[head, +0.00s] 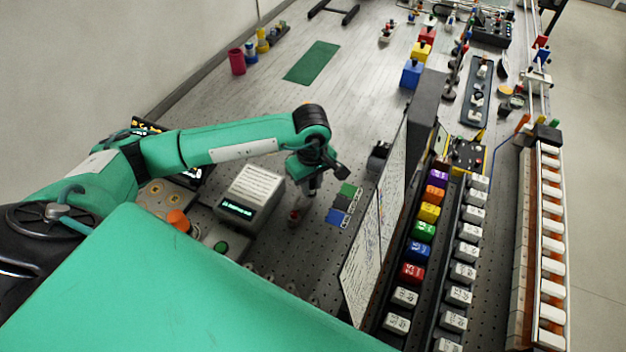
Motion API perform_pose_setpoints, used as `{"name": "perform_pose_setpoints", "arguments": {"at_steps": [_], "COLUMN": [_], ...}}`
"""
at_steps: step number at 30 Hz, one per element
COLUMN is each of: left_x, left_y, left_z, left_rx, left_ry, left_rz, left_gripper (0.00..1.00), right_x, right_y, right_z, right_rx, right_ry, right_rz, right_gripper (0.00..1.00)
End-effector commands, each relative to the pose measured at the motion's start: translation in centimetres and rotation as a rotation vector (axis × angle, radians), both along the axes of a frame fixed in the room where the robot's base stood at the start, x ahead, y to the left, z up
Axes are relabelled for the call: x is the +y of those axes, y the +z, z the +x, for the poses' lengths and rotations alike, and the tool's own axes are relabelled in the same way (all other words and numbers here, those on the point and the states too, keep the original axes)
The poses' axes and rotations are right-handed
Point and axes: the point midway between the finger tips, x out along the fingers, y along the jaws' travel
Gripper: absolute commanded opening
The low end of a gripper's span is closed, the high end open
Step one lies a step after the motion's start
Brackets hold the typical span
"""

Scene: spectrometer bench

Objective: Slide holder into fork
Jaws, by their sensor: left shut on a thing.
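My left gripper (312,186) hangs low over the bench, just right of a white box with a green display. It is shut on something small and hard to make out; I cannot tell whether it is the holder. Several small flat pieces, green, dark and blue (338,216), lie in a row to the right of the gripper. My right gripper is not in view.
The white display box (249,194) stands close left of the gripper. A tall whiteboard-like panel (378,235) stands to the right, with rows of coloured and white labelled blocks (423,231) beyond it. The bench behind, around the green mat (312,62), is mostly clear.

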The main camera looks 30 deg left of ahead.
Motion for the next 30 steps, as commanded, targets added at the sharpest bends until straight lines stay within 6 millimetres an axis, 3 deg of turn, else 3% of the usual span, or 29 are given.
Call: {"name": "perform_pose_setpoints", "arguments": {"at_steps": [30], "left_x": [-0.2], "left_y": [0.0], "left_z": [-3.9], "left_rx": [0.001], "left_ry": [0.0], "left_rz": [0.0], "left_gripper": [0.0], "right_x": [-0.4], "right_y": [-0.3], "right_z": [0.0], "right_rx": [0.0], "right_ry": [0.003], "right_rz": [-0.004], "right_gripper": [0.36]}}
